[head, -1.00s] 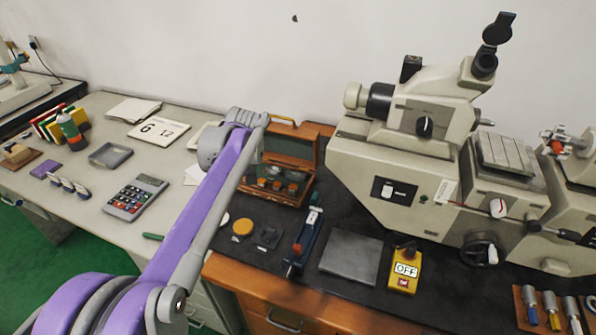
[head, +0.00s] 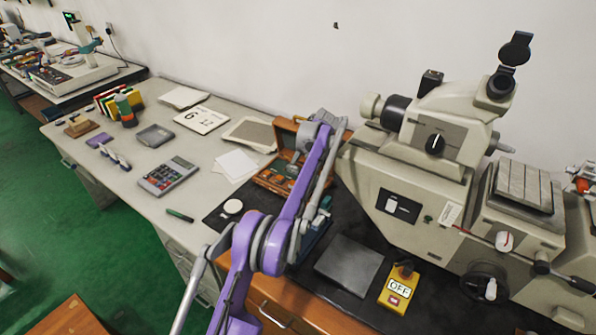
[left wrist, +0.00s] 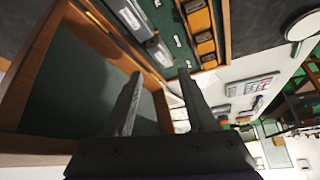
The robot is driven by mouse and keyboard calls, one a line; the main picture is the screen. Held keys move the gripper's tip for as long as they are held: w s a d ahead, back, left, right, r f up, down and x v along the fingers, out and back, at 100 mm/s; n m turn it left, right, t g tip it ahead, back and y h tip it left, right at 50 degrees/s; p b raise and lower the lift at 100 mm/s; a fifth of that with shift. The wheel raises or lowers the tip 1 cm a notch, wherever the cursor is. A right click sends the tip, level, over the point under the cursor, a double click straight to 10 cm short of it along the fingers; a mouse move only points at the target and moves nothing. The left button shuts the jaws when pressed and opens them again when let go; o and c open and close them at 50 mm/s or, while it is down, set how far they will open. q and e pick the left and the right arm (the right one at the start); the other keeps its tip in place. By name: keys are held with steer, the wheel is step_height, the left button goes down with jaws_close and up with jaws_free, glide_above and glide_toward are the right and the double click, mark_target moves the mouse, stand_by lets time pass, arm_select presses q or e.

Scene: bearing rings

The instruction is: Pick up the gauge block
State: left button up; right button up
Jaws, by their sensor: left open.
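An open wooden case (head: 264,182) stands on the dark mat, partly hidden behind my left arm. In the left wrist view, its wooden rim (left wrist: 30,60) and green lining (left wrist: 75,85) are close. Grey metal block-like pieces (left wrist: 158,52) lie in the case, beside wood-coloured slots (left wrist: 203,36). I cannot tell for certain which piece is the gauge block. My left gripper (left wrist: 160,76) is open over the case, with nothing seen between its fingers. In the head view its fingertips are hidden behind my wrist. My right gripper is not in view.
A large microscope-like machine (head: 425,190) stands right of the case. A grey plate (head: 348,262) and a yellow OFF switch box (head: 398,288) lie in front of it. A calculator (head: 168,176) and papers (head: 236,165) lie on the left desk, which has free room.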

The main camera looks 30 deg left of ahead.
arm_select(q)
steer(key=x, duration=0.8)
steer(key=shift+s, duration=0.15)
jaws_close()
